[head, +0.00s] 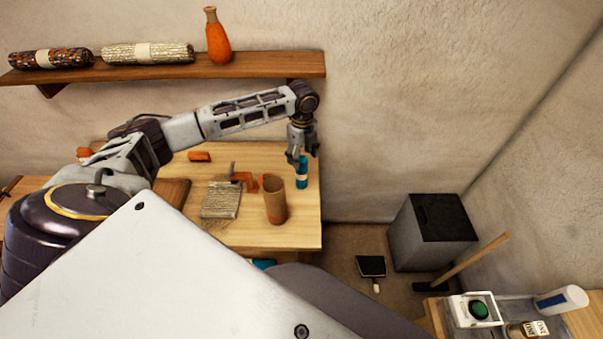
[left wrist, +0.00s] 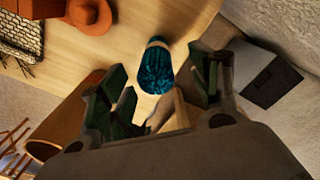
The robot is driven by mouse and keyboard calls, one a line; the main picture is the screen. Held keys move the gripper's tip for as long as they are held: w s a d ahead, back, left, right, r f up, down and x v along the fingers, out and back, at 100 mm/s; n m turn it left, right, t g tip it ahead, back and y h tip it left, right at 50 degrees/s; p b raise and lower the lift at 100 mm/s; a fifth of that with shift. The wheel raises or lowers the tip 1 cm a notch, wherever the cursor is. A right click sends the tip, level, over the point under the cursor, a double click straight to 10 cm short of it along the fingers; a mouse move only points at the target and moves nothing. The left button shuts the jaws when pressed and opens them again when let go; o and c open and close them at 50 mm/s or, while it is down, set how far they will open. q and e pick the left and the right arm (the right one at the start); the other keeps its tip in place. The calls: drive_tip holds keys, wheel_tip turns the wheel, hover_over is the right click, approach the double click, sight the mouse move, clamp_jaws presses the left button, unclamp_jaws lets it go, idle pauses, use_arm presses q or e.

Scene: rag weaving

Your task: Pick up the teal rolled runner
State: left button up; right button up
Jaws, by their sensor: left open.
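The teal rolled runner (head: 301,175) stands upright near the right edge of the wooden table (head: 300,228). In the left wrist view the teal runner (left wrist: 155,68) shows end-on, with a pale band partly visible. My left gripper (head: 303,154) points down over it and is open. In the left wrist view its fingers lie on either side of the runner, with gaps between them and it. The head view hides part of the runner's top behind the fingers. My right gripper is not in view.
A tan cup (head: 275,203), an orange object (head: 246,180) and a woven mat (head: 221,200) are on the table left of the runner. A wall shelf (head: 200,71) with two rolls and an orange vase stands behind. A grey bin (head: 420,240) is on the floor right.

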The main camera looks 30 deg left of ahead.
sight(301, 166)
use_arm(q)
drive_tip(key=shift+f, duration=0.15)
drive_tip(key=shift+s+f+p, duration=0.2)
drive_tip(key=shift+f, duration=0.75)
drive_tip(key=shift+s+f+p, duration=0.15)
drive_tip(key=shift+f, duration=1.4)
drive_tip(key=shift+c, duration=0.5)
drive_tip(key=c, duration=1.1)
drive_tip(key=shift+r+b, duration=0.3)
drive_tip(key=shift+r, duration=4.75)
